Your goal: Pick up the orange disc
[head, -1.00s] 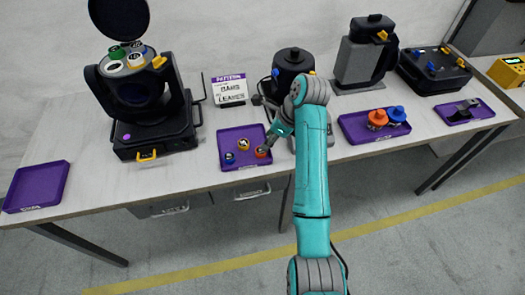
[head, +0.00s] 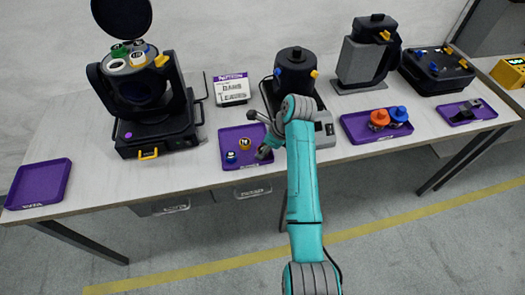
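My gripper (head: 264,153) is low over the right front part of this tray, beside the yellow disc. No orange disc shows in this tray now; my gripper covers the spot where one lay. The gripper is small and dark here, so I cannot tell whether its fingers are open or shut, or whether they hold anything.
An orange knobbed piece (head: 379,118) and a blue one (head: 398,115) stand in another purple tray (head: 355,133) to the right. A stage light (head: 143,90) stands at left, carrying several discs. An empty purple tray (head: 38,184) lies at far left. A sign (head: 231,89) stands behind the middle tray.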

